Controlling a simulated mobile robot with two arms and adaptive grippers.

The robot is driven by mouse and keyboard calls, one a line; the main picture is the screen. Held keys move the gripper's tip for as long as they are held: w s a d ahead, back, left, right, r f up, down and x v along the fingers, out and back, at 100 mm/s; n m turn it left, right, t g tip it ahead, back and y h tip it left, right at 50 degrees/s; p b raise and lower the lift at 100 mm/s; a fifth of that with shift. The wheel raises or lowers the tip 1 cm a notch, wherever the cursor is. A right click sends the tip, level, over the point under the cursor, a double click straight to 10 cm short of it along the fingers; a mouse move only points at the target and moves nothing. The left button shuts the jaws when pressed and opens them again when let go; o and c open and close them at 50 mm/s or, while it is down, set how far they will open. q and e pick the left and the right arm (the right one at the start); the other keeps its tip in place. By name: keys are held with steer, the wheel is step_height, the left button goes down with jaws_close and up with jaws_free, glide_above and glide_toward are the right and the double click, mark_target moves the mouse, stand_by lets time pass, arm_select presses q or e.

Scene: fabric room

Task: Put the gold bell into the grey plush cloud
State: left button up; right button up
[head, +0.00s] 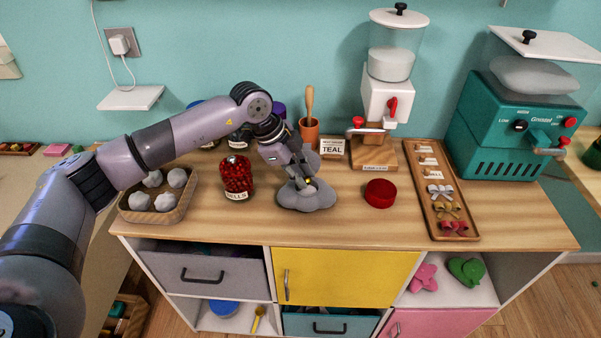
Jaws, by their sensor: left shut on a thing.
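The grey plush cloud (318,203) lies on the wooden counter, near its front middle. My left gripper (309,184) points down over the cloud and is shut on the gold bell (312,182). Only a small gold spot of the bell shows between the fingertips; the fingers hide the rest. The fingertips are at or just above the cloud's upper surface; I cannot tell whether the bell touches it. Any opening in the cloud is hidden by the gripper. My right gripper is not in view.
A jar of red bells (237,178) stands left of the cloud, and a red round lid (379,193) lies to its right. A tray of white balls (172,207) is at the left, a bow tray (433,221) at the right. A dispenser (387,98) and teal machine (505,125) stand behind.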

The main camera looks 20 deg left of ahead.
arm_select(q)
steer(key=o, duration=0.4)
steer(key=shift+c, duration=0.2)
steer(key=o, duration=0.4)
steer(key=shift+r, duration=0.15)
steer(key=v, duration=1.1)
steer(key=shift+a+r, duration=0.15)
steer(key=shift+r, duration=0.2)
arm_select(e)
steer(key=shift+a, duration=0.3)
